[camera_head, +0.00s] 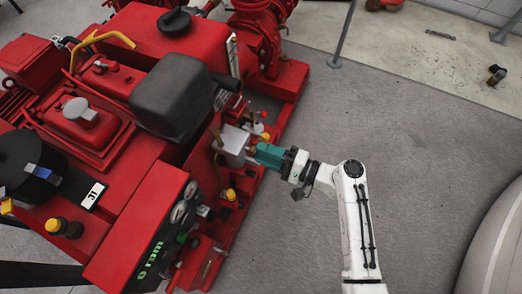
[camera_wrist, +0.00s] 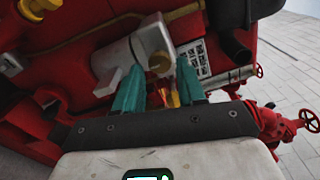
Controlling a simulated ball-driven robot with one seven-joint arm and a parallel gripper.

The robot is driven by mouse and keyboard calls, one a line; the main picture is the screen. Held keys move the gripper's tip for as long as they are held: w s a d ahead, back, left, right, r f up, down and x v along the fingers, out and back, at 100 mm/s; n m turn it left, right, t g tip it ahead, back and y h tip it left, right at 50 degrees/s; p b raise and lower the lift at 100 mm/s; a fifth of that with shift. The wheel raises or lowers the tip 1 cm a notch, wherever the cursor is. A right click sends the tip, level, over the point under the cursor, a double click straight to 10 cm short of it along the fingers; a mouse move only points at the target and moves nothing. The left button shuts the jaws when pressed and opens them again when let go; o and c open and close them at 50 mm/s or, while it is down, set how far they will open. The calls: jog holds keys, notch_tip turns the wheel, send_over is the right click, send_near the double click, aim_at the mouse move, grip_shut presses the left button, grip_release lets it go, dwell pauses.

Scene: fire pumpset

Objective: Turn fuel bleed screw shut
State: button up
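The fuel bleed screw looks to be the small brass knob (camera_wrist: 160,62) on the grey housing (camera_wrist: 124,50) in the wrist view. The same grey housing (camera_head: 233,141) is on the side of the red pumpset in the head view, where I cannot make out the knob. My gripper (camera_wrist: 160,78) has its two teal fingers apart, one on each side below the knob. The knob shows between the fingertips; I cannot tell whether they touch it. In the head view my gripper (camera_head: 258,152) is close against the housing's right side.
The red pumpset (camera_head: 110,180) fills the left, with a black box (camera_head: 172,95) and a gauge panel (camera_head: 183,212) near the housing. A red valve wheel (camera_wrist: 309,120) is at the right. Grey floor (camera_head: 430,140) is open.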

jog(key=v, duration=0.9)
jog(key=shift+s, duration=0.1)
